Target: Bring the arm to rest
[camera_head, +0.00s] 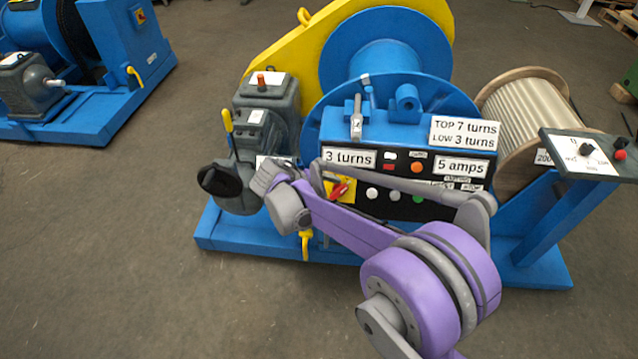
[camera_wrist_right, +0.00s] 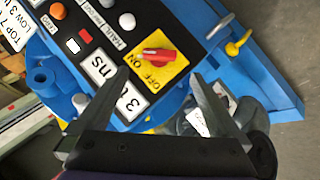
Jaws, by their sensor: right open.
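My right arm (camera_head: 340,222) comes in from the bottom right in the head view and reaches across the front of the blue winch machine (camera_head: 400,115). Its wrist end is beside the panel's lower left corner. In the right wrist view my right gripper (camera_wrist_right: 158,73) is open, its two dark fingers apart with nothing held between them. The red rotary switch (camera_wrist_right: 158,54) on its yellow plate (camera_wrist_right: 165,72) lies beyond the fingertips. The switch also shows in the head view (camera_head: 341,189), partly hidden by my arm. My left gripper is not in view.
A grey gearbox (camera_head: 262,105) with a yellow lever (camera_head: 227,122) stands left of the panel. A rope drum (camera_head: 535,115) and a control stand (camera_head: 590,155) are at the right. Another blue machine (camera_head: 150,50) is at the back left. The floor at front left is clear.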

